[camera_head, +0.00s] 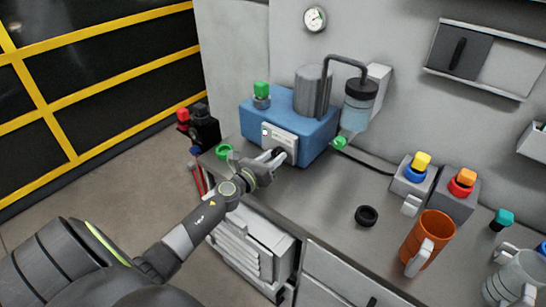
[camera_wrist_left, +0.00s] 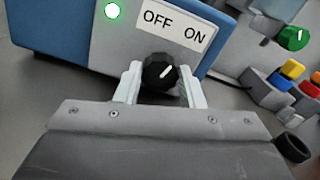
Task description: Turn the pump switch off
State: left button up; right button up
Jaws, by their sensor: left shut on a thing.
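The pump is a blue box (camera_head: 258,120) on the grey bench, with a grey cylinder (camera_head: 312,92) on top. Its pale front plate carries a label (camera_wrist_left: 175,24) reading OFF on the left and ON on the right. The pump switch is a black round knob (camera_wrist_left: 159,72) below the label; its white mark points up and right, towards ON. A round light (camera_wrist_left: 112,11) on the plate glows green. My left gripper (camera_head: 274,157) is shut on the knob, with one pale finger on each side of it. My right gripper is in neither view.
A jar (camera_head: 358,105) hangs beside the pump, with a green knob (camera_head: 339,142) close by. A black ring (camera_head: 367,216), an orange mug (camera_head: 430,240) and boxes with yellow (camera_head: 421,160) and orange (camera_head: 467,177) knobs stand to the right. The bench between is clear.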

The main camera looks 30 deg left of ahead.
pick_arm(q)
jog(key=n+p, duration=0.1)
jog(key=n, duration=0.5)
jog(key=shift+n, duration=0.3)
jog(key=n+p, duration=0.1)
jog(key=n, duration=0.4)
jog(key=shift+a+n, duration=0.1)
jog(key=shift+n, duration=0.2)
jog(key=shift+f, duration=0.1)
jog(key=o, duration=1)
